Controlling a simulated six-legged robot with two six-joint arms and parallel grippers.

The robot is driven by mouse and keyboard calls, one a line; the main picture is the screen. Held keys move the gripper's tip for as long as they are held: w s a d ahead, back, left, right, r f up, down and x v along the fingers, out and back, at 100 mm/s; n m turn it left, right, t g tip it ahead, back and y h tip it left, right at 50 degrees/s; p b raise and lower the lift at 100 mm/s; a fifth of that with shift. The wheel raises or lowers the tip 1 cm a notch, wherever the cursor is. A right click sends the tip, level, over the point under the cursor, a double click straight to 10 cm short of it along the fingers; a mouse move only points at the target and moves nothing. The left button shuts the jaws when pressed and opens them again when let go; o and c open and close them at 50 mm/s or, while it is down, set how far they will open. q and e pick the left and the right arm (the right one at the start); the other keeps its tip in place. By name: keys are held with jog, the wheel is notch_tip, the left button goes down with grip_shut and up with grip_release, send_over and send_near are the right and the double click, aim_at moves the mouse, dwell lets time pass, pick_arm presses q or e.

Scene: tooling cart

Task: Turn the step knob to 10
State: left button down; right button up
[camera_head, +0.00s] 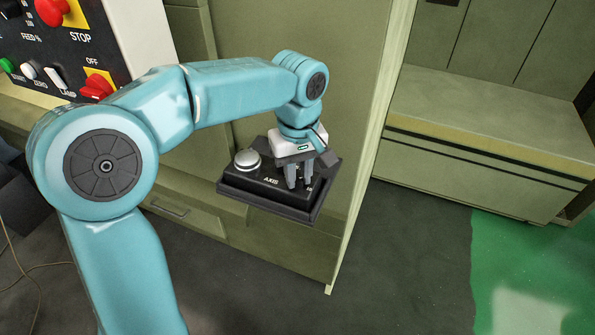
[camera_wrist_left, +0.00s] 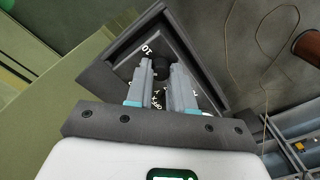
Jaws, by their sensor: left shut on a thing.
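A black control box (camera_head: 236,187) lies at the middle of the head view, with a white "AXIS" label and a silver round knob on its left part. My left gripper (camera_head: 299,186) points down at the right part of this box. In the left wrist view my left gripper (camera_wrist_left: 160,72) is shut on a small dark knob (camera_wrist_left: 161,63), which I take to be the step knob. A white "10" shows on the box just beyond the knob. The fingers hide most of the knob, and I cannot tell where it points. My right gripper is in neither view.
A panel (camera_head: 65,45) with a red STOP button and a lamp switch stands at the upper left. A drawer front (camera_head: 165,208) lies below the box. A green bench (camera_head: 480,110) stands at the right, with open floor (camera_head: 410,260) before it.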

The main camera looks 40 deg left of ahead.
aim_at(299, 179)
pick_arm(q)
jog(key=m, duration=0.4)
jog(key=shift+p, duration=0.4)
jog(key=shift+m+p, duration=0.3)
jog(key=shift+m, duration=1.7)
jog(key=c, duration=1)
grip_release()
jog(key=shift+w, duration=0.1)
notch_tip(299, 179, up, 16)
jog(key=shift+r+p, duration=0.15)
jog(key=shift+p, duration=0.6)
jog(key=shift+d, duration=0.1)
